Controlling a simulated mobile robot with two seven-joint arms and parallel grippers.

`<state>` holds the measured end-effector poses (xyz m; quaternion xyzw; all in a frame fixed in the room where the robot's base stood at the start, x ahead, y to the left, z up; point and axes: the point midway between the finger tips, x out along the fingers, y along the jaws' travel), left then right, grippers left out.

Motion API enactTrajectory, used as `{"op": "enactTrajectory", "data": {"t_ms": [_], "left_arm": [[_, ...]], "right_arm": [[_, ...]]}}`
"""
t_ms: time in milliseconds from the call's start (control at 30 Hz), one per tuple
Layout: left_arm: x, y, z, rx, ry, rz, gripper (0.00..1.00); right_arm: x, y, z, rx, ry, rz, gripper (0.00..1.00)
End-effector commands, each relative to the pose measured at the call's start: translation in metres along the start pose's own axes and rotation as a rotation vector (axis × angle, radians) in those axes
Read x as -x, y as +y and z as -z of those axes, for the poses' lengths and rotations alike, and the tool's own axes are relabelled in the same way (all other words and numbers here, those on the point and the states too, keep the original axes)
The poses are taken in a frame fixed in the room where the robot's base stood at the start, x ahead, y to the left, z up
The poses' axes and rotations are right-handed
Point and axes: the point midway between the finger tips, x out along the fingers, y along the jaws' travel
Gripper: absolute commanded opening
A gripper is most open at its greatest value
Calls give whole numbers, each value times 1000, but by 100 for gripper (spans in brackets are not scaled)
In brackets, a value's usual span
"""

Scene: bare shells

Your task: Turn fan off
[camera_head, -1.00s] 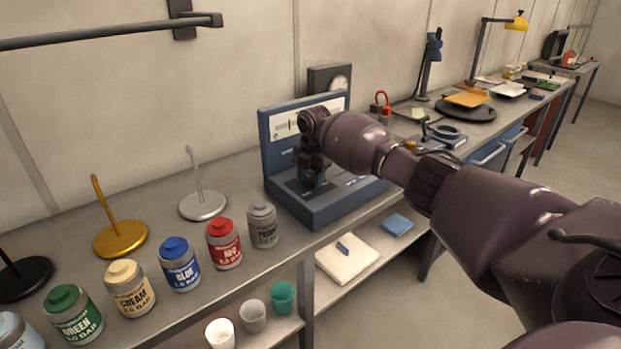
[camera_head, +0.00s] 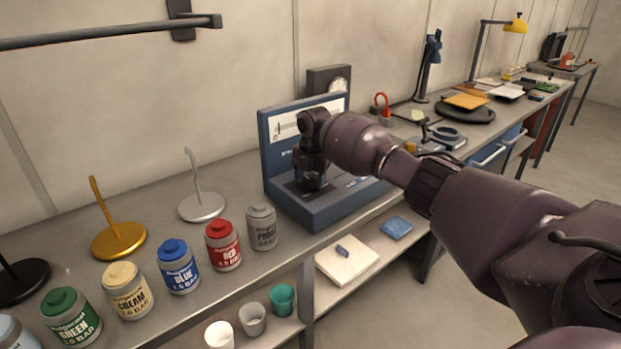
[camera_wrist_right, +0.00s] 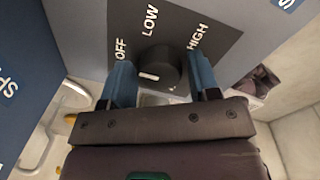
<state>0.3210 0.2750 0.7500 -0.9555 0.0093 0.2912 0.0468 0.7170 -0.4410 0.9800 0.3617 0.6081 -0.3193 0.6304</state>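The blue fan unit (camera_head: 325,210) stands on the bench, with an upright back panel and a low front base. In the right wrist view its dark panel (camera_wrist_right: 185,25) is marked OFF, LOW and HIGH around a round dark knob (camera_wrist_right: 165,65) with a small white mark on it. My right gripper (camera_head: 312,188) reaches down over the base. In the wrist view its two blue fingers (camera_wrist_right: 163,78) stand apart, one on each side of the knob; I cannot tell whether they touch it. The knob is hidden by the gripper in the head view. My left gripper is not in view.
Several paint cans stand left of the unit, the grey one (camera_head: 262,228) closest. A silver stand (camera_head: 202,208) and a gold stand (camera_head: 118,240) are behind them. A shelf below holds cups and a white board (camera_head: 348,262). Lamps and tools stand to the right.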

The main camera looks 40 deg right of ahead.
Motion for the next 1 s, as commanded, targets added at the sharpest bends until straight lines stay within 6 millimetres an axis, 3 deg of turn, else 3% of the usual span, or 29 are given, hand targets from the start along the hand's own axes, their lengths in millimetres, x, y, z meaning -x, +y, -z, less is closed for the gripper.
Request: {"op": "enactTrajectory", "data": {"t_ms": [100, 467, 1000], "left_arm": [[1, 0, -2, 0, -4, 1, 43], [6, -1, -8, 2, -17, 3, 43], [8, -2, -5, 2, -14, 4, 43]], "right_arm": [[0, 0, 0, -1, -1, 0, 69], [8, 0, -1, -2, -2, -1, 69], [94, 0, 0, -1, -2, -1, 69]]}}
